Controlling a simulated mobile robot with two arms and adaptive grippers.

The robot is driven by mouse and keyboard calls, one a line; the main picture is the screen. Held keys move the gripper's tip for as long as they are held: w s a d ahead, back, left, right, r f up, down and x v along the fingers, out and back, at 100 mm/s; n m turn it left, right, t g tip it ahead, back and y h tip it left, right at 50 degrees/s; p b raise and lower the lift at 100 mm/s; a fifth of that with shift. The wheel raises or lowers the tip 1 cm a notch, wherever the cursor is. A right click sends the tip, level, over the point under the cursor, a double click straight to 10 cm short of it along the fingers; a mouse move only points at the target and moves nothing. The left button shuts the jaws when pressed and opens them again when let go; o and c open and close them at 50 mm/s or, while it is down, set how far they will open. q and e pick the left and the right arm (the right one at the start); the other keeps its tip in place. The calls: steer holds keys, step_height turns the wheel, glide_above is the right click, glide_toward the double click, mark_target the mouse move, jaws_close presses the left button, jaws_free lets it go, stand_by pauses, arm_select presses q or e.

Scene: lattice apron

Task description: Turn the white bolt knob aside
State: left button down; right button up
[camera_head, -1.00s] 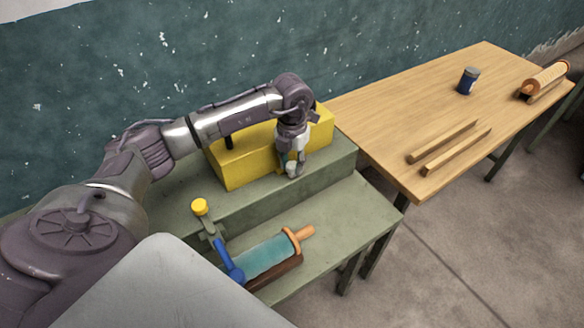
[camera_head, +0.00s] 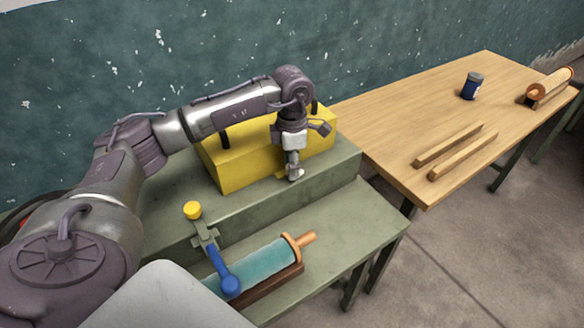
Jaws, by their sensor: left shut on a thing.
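The yellow box (camera_head: 235,165) stands on the upper step of the green bench, against the wall side. My left gripper (camera_head: 294,172) points down at the front face of this box, near its right part. Its fingers are shut on the white bolt knob (camera_head: 299,174), of which only a small pale part shows at the fingertips. The fingers hide the rest of the knob and the bolt. How far the knob is turned cannot be told. My right gripper is out of view.
The wooden table (camera_head: 400,110) at right holds two wooden bars (camera_head: 448,145), a dark blue can (camera_head: 471,86) and another roller (camera_head: 550,85).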

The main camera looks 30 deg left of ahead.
arm_select(q)
steer(key=shift+w+r+m, duration=0.1)
steer(key=shift+m, duration=0.5)
steer(key=c, duration=0.8)
jaws_free()
steer(key=shift+o, duration=0.2)
steer(key=shift+r, duration=4)
